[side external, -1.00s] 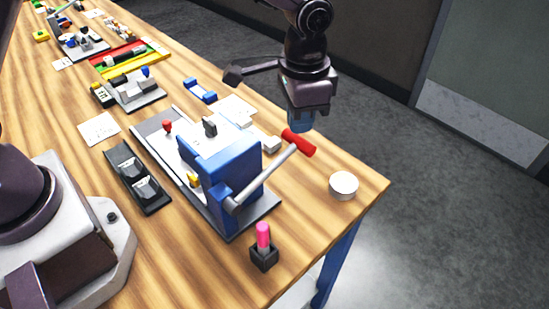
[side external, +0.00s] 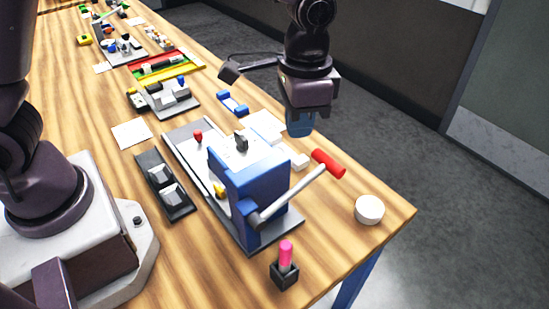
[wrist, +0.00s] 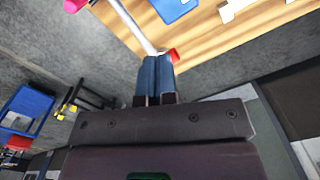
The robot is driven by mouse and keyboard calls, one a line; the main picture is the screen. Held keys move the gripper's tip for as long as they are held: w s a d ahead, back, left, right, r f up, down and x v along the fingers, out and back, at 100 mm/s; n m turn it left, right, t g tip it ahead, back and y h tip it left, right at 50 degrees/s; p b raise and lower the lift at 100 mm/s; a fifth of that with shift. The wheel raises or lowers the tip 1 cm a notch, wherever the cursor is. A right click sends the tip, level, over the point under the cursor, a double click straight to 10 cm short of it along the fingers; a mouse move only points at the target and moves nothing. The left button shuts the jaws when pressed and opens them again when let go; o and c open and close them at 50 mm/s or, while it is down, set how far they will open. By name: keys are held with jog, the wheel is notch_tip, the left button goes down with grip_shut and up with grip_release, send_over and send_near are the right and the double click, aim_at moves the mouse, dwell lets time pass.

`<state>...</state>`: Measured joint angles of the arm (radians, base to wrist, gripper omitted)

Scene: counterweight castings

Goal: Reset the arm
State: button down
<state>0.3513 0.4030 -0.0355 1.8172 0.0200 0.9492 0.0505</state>
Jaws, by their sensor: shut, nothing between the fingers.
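A blue press (side external: 258,190) stands on a grey baseplate near the right end of the wooden bench. Its grey lever arm (side external: 293,195) slants up and right to a red handle (side external: 328,163). My gripper (side external: 301,128) hangs with blue fingers pointing down, above and left of the red handle in the side view, apart from it in the picture. In the wrist view my gripper (wrist: 157,60) has its fingers together with nothing between them. The lever arm (wrist: 133,27) runs to the red handle (wrist: 173,55), partly hidden behind the fingertips; contact cannot be told.
A white round puck (side external: 369,209) lies near the bench corner. A pink-topped piece in a black holder (side external: 285,265) stands at the front. A black tray (side external: 165,185) lies left of the press. Several fixtures and cards fill the far bench.

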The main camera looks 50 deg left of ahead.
jog(key=s+a+r+n+t, duration=0.5)
jog(key=s+a+r, duration=0.7)
jog(key=s, duration=0.5)
jog(key=a+t, duration=0.1)
jog(key=a, duration=0.1)
jog(key=shift+a+r, duration=0.3)
